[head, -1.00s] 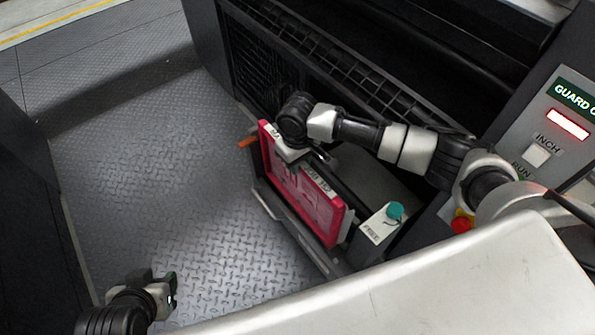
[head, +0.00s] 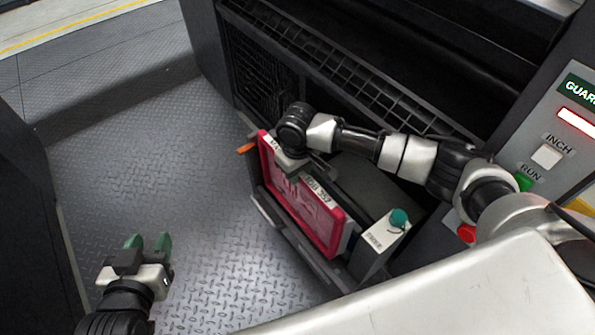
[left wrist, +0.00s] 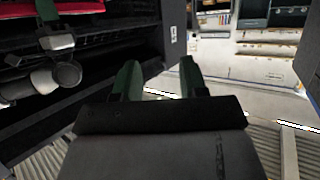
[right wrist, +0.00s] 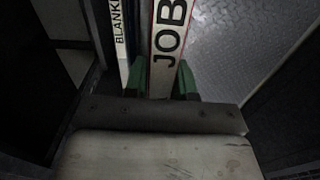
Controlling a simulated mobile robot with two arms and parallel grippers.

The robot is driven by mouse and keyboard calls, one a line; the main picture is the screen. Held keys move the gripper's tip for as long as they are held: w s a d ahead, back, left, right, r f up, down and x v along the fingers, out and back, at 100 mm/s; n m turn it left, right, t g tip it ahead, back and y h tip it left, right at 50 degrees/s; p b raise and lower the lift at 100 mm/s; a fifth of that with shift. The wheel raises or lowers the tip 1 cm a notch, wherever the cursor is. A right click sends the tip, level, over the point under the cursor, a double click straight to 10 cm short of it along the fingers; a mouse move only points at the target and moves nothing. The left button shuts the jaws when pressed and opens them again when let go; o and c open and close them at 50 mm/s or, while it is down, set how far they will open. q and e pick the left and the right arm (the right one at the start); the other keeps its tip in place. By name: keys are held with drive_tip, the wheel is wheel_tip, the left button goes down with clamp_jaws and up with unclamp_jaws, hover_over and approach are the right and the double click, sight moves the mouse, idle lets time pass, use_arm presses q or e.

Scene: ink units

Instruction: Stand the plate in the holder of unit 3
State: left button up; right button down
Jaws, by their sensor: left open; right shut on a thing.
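The plate (head: 308,215) is a pink-red panel with white label strips along its top edge. It stands on edge, slightly tilted, in a dark holder (head: 268,212) low on the machine's side. My right gripper (head: 290,170) is shut on the plate's top edge. In the right wrist view the edge labelled "JOB" (right wrist: 168,40) lies between the green fingers. Whether the plate is fully seated at the bottom cannot be told. My left gripper (head: 148,245) is open and empty, over the floor left of the plate. The pink plate also shows at the top left of the left wrist view (left wrist: 82,6).
A control panel (head: 548,155) with INCH and RUN buttons is at right. The metal floor (head: 150,160) at left is clear.

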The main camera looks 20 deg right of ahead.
drive_tip(key=shift+f+b, duration=0.35)
drive_tip(key=shift+f, duration=0.3)
use_arm(q)
wheel_tip(320, 180, up, 8)
drive_tip(key=w+d+t+h+b, duration=0.1)
drive_tip(key=d+t+h+b, duration=0.1)
drive_tip(key=t, duration=0.5)
drive_tip(key=shift+w+t, duration=0.15)
drive_tip(key=shift+t, duration=0.15)
use_arm(e)
wheel_tip(320, 180, down, 7)
drive_tip(key=shift+r, duration=0.15)
use_arm(q)
drive_tip(key=shift+w, duration=0.1)
drive_tip(key=shift+a+f+g+p, duration=0.15)
drive_tip(key=shift+f+g+p, duration=0.15)
drive_tip(key=shift+f+g, duration=0.35)
use_arm(e)
drive_tip(key=shift+f, duration=0.25)
drive_tip(key=shift+f, duration=0.1)
